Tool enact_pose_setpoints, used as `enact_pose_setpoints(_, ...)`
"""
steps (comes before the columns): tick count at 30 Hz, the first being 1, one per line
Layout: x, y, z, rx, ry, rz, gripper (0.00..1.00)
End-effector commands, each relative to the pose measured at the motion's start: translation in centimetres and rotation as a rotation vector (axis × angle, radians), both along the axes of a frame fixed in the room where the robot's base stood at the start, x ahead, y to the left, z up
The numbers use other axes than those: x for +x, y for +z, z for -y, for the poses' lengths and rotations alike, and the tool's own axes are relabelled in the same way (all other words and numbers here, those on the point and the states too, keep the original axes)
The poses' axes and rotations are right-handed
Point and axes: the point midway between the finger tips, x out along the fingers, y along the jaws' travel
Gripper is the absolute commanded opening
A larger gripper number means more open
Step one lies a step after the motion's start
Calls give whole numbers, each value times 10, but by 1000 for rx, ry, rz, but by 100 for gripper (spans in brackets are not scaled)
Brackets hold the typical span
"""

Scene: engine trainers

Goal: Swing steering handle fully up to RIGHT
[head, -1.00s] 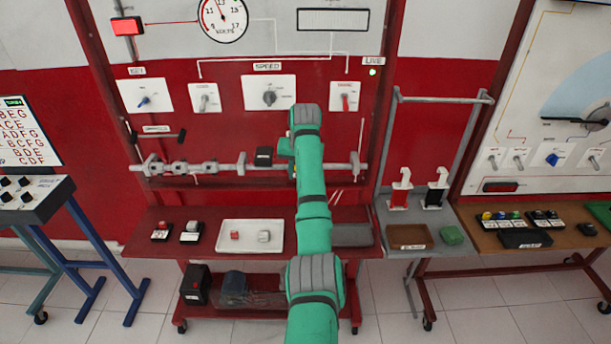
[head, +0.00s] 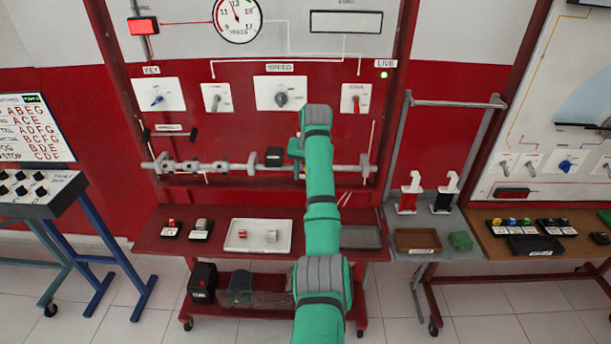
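No label that I can read names a steering handle, so I cannot tell which part it is. On the red trainer, a bar with a dark T-shaped handle (head: 170,134) sits left of centre, below the key switch (head: 157,100). Below it a grey shaft (head: 235,168) runs across the panel, partly hidden by my green arm. A red-tipped lever (head: 356,103) is on a white plate at the right, under a LIVE label. My arm rises in front of the panel's middle; my gripper's fingers are hidden behind it.
A red bench holds a white tray (head: 240,247) with small parts. Right of it are a grey stand with a rail (head: 455,103) and a brown bench (head: 560,245). A switch console (head: 40,195) on blue legs stands at left. Tiled floor (head: 115,310) shows free between.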

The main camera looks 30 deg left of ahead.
Motion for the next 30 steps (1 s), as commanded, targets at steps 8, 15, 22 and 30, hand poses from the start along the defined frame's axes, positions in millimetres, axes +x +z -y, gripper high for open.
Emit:
enact_pose_setpoints(8, -11, 42, 8, 3, 1, 4, 40)
enact_pose_setpoints(15, -22, 80, 16, 1, 2, 3, 40)
enact_pose_setpoints(22, -28, 97, 21, 2, 2, 1, 40)
enact_pose_setpoints(30, -29, 99, 21, 0, 2, 0, 40)
